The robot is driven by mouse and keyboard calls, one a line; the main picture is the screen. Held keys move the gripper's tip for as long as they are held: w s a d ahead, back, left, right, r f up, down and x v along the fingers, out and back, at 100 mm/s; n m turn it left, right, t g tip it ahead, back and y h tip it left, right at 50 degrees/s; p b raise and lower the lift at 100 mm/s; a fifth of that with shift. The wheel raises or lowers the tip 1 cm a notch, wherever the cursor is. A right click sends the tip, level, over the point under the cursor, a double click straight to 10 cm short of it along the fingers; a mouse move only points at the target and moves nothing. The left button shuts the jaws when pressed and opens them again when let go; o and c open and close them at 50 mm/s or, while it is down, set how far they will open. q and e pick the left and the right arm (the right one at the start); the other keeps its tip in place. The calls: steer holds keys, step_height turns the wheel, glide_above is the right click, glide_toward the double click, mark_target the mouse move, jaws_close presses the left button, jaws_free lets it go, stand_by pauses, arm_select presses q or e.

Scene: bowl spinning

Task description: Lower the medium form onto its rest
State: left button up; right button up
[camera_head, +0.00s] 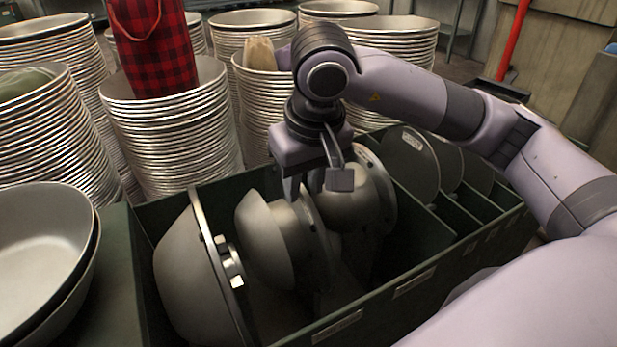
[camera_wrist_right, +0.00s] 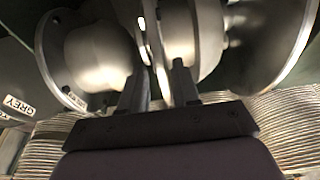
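The medium form (camera_head: 267,240), a grey metal bowl shape with a flange, is on its side in the green crate, between the large form (camera_head: 185,270) on the left and the smaller form (camera_head: 352,200) on the right. My right gripper (camera_head: 317,184) comes down from above at the medium form's flange. In the right wrist view, the fingers (camera_wrist_right: 158,88) stand on either side of the flange's upper edge, and the gripper looks shut on it. The form's underside and its rest are hidden inside the crate. My left gripper is out of view.
The green crate (camera_head: 407,290) has divider walls, with flat grey discs (camera_head: 410,165) in its right slots. Tall stacks of metal bowls (camera_head: 170,130) stand close behind. Two nested bowls (camera_head: 40,245) are at the left. A red plaid bag (camera_head: 155,50) sits on one stack.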

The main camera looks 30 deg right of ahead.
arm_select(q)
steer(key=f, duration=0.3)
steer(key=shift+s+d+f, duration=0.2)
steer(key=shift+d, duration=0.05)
arm_select(e)
steer(key=shift+o, duration=0.2)
steer(key=shift+f, duration=0.5)
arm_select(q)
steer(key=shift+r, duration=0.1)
arm_select(e)
steer(key=shift+w+a, duration=0.25)
steer(key=p+v, duration=0.2)
steer(key=v, duration=0.6)
steer(key=shift+s+d+r, duration=0.1)
steer(key=shift+s+d, duration=0.05)
steer(key=shift+d, duration=0.05)
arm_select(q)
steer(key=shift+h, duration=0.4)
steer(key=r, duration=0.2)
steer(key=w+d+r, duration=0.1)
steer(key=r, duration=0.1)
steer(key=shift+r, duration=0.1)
